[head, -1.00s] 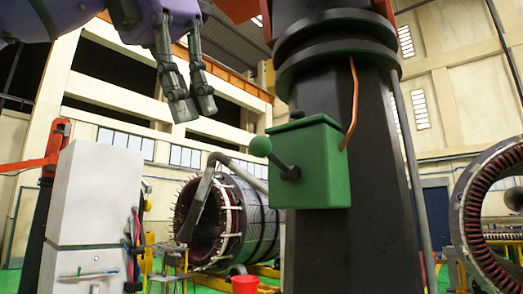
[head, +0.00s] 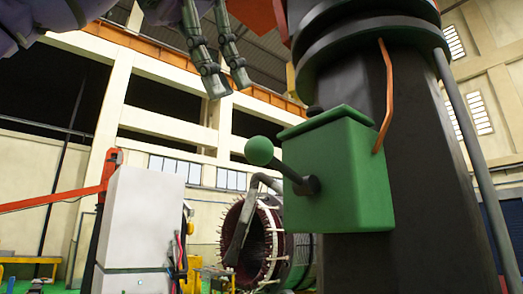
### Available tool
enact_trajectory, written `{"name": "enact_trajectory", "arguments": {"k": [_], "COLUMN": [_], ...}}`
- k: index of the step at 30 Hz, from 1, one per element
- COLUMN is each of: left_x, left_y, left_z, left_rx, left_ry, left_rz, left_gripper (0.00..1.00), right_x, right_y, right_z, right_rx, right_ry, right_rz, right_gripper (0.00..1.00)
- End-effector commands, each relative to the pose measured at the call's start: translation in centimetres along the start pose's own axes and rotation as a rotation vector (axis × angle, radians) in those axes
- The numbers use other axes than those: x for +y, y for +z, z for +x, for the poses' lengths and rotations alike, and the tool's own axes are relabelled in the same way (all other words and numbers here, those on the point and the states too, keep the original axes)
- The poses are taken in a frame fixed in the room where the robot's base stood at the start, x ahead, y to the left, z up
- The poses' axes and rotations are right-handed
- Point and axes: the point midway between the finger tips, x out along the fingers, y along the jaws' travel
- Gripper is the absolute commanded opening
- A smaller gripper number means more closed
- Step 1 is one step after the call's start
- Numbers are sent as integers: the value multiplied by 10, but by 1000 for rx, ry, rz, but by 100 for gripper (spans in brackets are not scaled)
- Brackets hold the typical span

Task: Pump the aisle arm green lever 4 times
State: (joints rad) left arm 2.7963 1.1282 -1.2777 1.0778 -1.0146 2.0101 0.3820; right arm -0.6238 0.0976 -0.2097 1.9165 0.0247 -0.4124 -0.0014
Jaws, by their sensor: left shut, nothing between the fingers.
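The green lever has a round green knob (head: 259,151) on a dark rod, which slopes up to the left from its pivot (head: 308,186) on a green box (head: 345,185). The box is fixed to the front of a thick black column (head: 427,160). My left gripper (head: 229,88) hangs fingers down from the top edge, above and a little left of the knob in the picture. It is shut and empty, with a clear gap between it and the knob. My right gripper is not in view.
An orange cable (head: 386,95) runs down the column to the box. A grey pipe (head: 475,150) stands along the column's right side. Behind are a stator ring (head: 258,240), a white cabinet (head: 140,225) and a red arm (head: 60,200). Space left of the knob looks free.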

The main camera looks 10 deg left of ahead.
Motion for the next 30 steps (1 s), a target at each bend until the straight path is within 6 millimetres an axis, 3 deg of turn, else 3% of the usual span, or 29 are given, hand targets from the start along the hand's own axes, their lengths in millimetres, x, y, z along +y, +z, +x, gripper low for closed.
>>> {"name": "enact_trajectory", "arguments": {"k": [5,21,30], "left_x": [0,0,0], "left_y": [0,0,1], "left_z": [6,65,73], "left_rx": [4,4,3], "left_ry": [0,1,0], "left_rz": [2,3,1], "left_gripper": [0,0,0], "right_x": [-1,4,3], "right_y": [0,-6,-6], "right_z": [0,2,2], "right_rx": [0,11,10], "right_ry": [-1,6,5], "right_rz": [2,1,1], "right_gripper": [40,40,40]}}
